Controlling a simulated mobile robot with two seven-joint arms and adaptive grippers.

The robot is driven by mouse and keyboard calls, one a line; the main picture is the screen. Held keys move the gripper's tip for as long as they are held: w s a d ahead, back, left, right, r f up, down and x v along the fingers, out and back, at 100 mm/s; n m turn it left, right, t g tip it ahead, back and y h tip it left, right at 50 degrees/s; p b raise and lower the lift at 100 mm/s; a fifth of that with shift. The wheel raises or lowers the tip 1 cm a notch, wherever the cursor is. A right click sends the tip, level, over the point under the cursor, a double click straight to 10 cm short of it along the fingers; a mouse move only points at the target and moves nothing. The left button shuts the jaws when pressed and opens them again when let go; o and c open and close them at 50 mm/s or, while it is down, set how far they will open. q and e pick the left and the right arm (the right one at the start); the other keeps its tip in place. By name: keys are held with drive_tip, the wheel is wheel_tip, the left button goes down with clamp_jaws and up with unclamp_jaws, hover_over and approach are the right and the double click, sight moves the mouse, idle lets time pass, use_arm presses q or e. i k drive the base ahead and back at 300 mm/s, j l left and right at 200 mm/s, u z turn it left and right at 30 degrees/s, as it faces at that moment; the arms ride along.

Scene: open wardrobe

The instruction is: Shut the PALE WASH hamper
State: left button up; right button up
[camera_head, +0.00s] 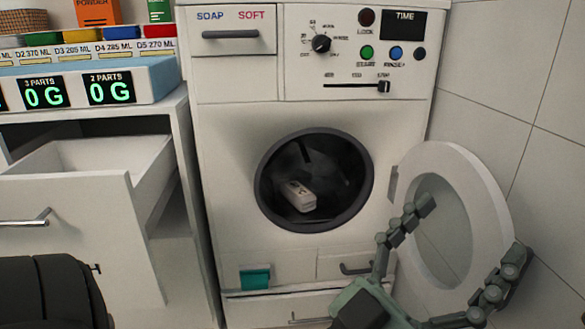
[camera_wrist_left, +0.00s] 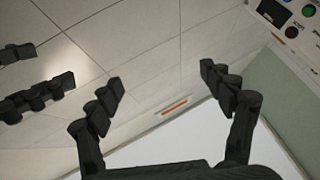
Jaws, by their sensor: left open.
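I cannot find a hamper marked PALE WASH; no such label can be read. My left gripper (camera_head: 472,230) is open and empty, fingers spread, in front of the washing machine's open round door (camera_head: 440,165). The door overlaps it in the picture; I cannot tell whether they touch. In the left wrist view the same gripper (camera_wrist_left: 160,82) has its two fingers apart with nothing between them. My right gripper cannot be made out.
The washing machine (camera_head: 230,130) has a pale item (camera_head: 299,196) in its drum opening. An open white drawer (camera_head: 75,225) juts out at the left. Scales (camera_head: 150,85) stand above it. A tiled wall (camera_head: 540,80) closes the right side. Dark finger-like shapes at the left wrist view's left edge are unclear.

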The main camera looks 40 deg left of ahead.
sight(100, 202)
drive_tip(key=u, duration=2.65)
drive_tip(key=l+z, duration=0.35)
drive_tip(key=k, duration=0.05)
